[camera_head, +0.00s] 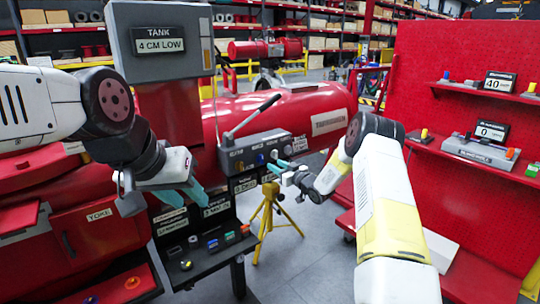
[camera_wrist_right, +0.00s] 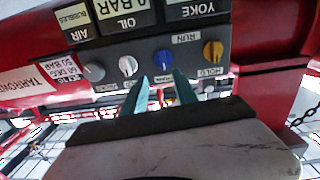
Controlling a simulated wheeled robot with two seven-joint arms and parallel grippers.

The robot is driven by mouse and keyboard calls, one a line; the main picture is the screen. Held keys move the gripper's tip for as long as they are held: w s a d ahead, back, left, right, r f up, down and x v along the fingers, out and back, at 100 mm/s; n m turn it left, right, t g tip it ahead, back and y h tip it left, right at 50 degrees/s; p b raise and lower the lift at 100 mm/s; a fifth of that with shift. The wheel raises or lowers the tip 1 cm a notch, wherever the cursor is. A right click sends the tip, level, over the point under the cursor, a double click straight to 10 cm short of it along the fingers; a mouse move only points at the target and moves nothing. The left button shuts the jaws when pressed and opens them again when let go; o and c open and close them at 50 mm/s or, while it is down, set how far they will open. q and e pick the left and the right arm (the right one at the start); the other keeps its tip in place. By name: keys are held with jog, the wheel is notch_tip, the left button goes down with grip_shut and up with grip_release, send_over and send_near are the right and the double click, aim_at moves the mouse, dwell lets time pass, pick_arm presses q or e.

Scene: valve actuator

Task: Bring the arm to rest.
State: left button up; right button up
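A grey control panel (camera_head: 262,142) sits on the red tank, with a long lever (camera_head: 253,115) slanting up to the right. In the right wrist view the panel carries a grey knob (camera_wrist_right: 94,71), a white knob (camera_wrist_right: 128,66), a blue knob (camera_wrist_right: 163,61) and an orange knob (camera_wrist_right: 212,51), with labels RUN and HOLD near the last two. My right gripper (camera_wrist_right: 160,78) has its teal fingers apart, tips just below the blue knob; contact cannot be told. My left gripper (camera_head: 186,190) is open and empty above the lower tray.
A grey box (camera_head: 160,45) reads "TANK 4 CM LOW". A black tray (camera_head: 208,252) with small coloured parts stands below my left gripper. A yellow tripod (camera_head: 271,205) stands under the panel. Red shelves (camera_head: 480,155) with displays reading 40 and 0 are at right.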

jog(key=s+d+r+m+h, duration=0.1)
jog(key=s+d+r+h, duration=0.1)
jog(key=r, duration=0.5)
jog(key=s+d+r+m+h, duration=0.1)
jog(key=d+r+h, duration=0.2)
jog(key=r, duration=0.4)
jog(key=s+d+r+m+g+h, duration=0.1)
jog(key=s+d+r+h, duration=0.1)
jog(key=s+r, duration=0.35)
jog(key=s+d+r+m+g+h, duration=0.1)
jog(key=s+d+r+g, duration=0.15)
jog(key=s, duration=0.55)
jog(key=s+m+g, duration=0.3)
jog(key=s+g, duration=0.1)
jog(key=s, duration=3.2)
jog(key=shift+a+f+g, duration=0.35)
jog(key=shift+a+f, duration=0.05)
jog(key=shift+f, duration=0.05)
jog(key=shift+w, duration=0.2)
